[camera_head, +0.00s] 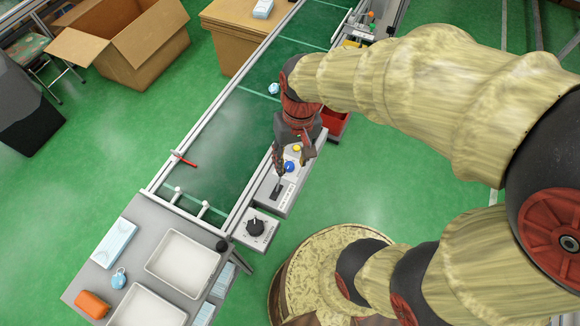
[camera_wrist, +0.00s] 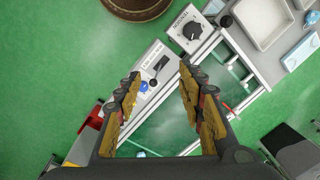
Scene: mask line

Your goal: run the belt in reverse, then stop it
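The belt (camera_head: 225,140) is a dark green surface running diagonally between metal rails; it also shows in the wrist view (camera_wrist: 165,130). Beside its near end is a grey control box (camera_head: 285,192) with a blue button (camera_head: 290,167), a yellow button (camera_head: 297,149) and a dark lever switch (camera_head: 277,190). A separate box with a black rotary knob (camera_head: 255,227) sits closer to the table; the knob shows in the wrist view (camera_wrist: 192,30). My gripper (camera_wrist: 157,78) is open and empty, pointing down above the control box. It partly hides the box, and I cannot tell the lever's setting.
A grey table (camera_head: 95,275) with white trays, a blue-white box, an orange item and a small blue item stands at the belt's near end. A red bin (camera_head: 335,124) is behind my gripper. Cardboard boxes (camera_head: 135,45) stand at upper left.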

